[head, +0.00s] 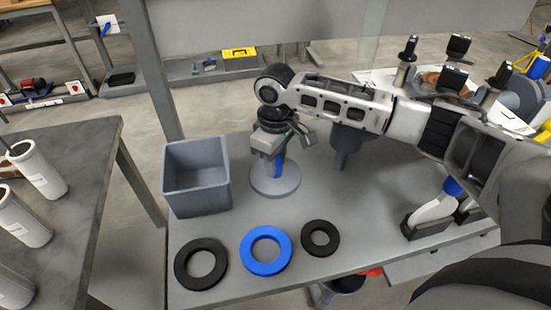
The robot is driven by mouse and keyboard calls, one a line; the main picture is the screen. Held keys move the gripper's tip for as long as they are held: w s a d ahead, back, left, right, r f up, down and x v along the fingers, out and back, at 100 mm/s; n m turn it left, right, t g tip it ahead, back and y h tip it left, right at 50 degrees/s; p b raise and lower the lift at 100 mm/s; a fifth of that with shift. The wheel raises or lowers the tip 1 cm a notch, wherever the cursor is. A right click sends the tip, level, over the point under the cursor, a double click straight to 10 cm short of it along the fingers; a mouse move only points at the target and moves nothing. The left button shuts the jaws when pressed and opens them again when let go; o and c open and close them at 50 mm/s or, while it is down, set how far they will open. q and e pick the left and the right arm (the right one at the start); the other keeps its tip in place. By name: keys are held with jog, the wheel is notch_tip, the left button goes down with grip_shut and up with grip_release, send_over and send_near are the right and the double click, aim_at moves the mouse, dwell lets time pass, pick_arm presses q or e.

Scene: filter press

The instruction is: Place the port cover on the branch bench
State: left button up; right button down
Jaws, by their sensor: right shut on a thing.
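The port cover (274,187) appears as a round grey disc with an upright blue handle, over the grey bench (345,205). My right gripper (277,166) points down over the disc and is shut on the blue handle. The gripper hides part of the handle. The disc looks level and low over the bench top; I cannot tell whether it touches. My left gripper is not in view.
A grey open bin (197,206) stands left of the disc. A black ring (183,264), a blue ring (247,254) and a smaller black ring (307,240) lie along the front. A grey funnel-like part (345,150) is behind my arm. White-handled tools (432,210) sit in black holders at right.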

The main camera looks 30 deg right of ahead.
jog(key=c, duration=1.1)
grip_release()
jog(key=shift+f, duration=0.1)
notch_tip(320, 180, up, 12)
jog(key=shift+r, duration=0.15)
